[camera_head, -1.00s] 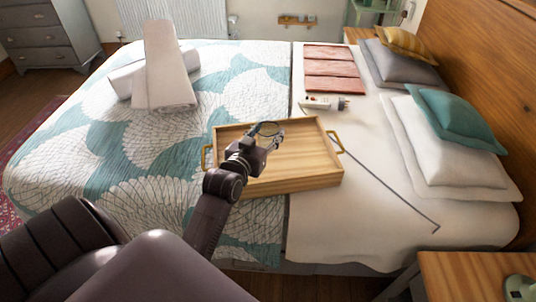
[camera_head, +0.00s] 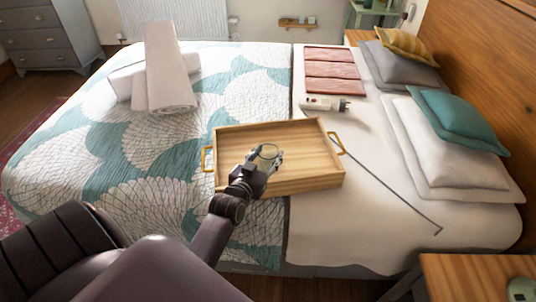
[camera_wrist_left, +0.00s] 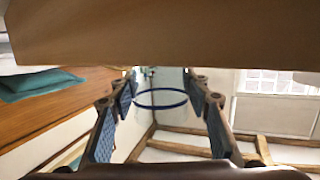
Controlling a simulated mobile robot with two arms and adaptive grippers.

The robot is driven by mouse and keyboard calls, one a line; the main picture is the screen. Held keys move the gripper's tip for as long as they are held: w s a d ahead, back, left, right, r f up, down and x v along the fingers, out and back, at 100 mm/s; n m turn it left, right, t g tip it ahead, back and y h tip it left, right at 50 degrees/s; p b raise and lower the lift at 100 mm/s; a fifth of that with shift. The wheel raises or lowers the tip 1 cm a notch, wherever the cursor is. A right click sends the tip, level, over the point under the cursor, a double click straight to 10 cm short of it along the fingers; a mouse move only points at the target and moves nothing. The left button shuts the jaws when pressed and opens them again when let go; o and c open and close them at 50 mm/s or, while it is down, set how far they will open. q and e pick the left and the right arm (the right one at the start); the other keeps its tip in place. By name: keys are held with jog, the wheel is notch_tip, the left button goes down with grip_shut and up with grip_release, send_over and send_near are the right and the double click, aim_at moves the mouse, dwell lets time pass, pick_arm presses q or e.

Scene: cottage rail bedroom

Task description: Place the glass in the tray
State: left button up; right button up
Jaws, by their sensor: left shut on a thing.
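The clear glass (camera_head: 266,153) is between the fingers of my left gripper (camera_head: 264,161), which is shut on it. In the left wrist view, the dark ringed rim of the glass (camera_wrist_left: 160,106) shows between the two fingers of my gripper (camera_wrist_left: 160,88). The wooden tray (camera_head: 305,150) with brass handles lies on the bed. The glass appears over the near left part of the tray. Whether its base touches the tray floor cannot be told. A wooden surface, probably the tray (camera_wrist_left: 160,35), fills the top of the wrist view. My right gripper is not in view.
The tray looks otherwise empty. Rolled white towels (camera_head: 168,75) lie at the back left of the bed. Red folded cloths (camera_head: 333,70), a white device (camera_head: 322,104) and a thin dark rod (camera_head: 395,196) lie nearby. Pillows (camera_head: 450,150) are at right.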

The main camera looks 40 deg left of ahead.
pick_arm(q)
jog(key=o, duration=1.3)
jog(key=shift+c, duration=0.2)
jog(key=shift+r, duration=0.1)
jog(key=v, duration=1.2)
